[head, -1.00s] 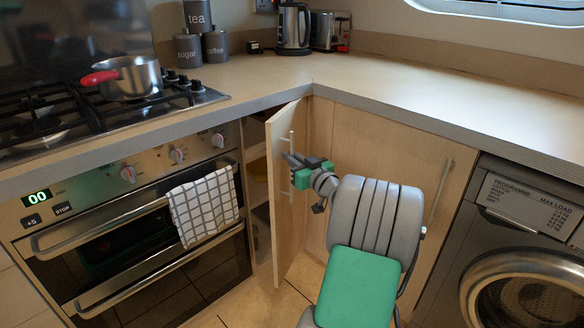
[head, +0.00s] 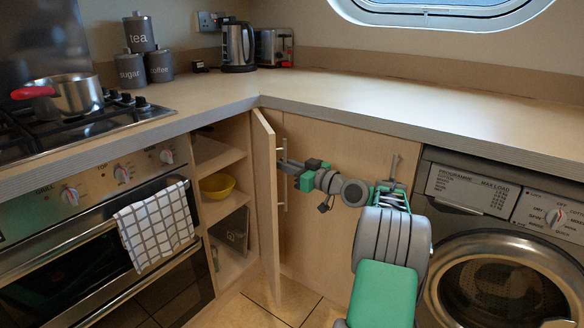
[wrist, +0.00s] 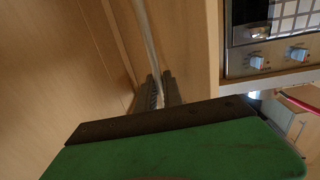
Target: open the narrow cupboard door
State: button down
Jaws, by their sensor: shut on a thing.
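The narrow cupboard door (head: 266,200) stands wide open in the head view, swung out from the corner beside the oven. Its vertical bar handle (head: 285,172) is on the door's right-hand face. My gripper (head: 283,165) is shut on that handle near its upper part. In the wrist view the handle (wrist: 148,40) runs down between the two dark fingers of my gripper (wrist: 160,90). The open cupboard shows shelves (head: 217,160), with a yellow bowl (head: 217,186) on one and a dark flat item (head: 232,232) below.
The oven (head: 120,240) with a checked towel (head: 157,225) is left of the cupboard. A wider closed cupboard (head: 335,150) and a washing machine (head: 500,270) are to the right. The worktop (head: 400,100) runs above. Some tiled floor (head: 275,305) is clear below the door.

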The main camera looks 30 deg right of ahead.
jog(key=shift+d, duration=0.1)
jog(key=c, duration=1.5)
grip_release()
jog(key=p+v, duration=0.2)
jog(key=v, duration=0.5)
jog(key=shift+s, duration=0.35)
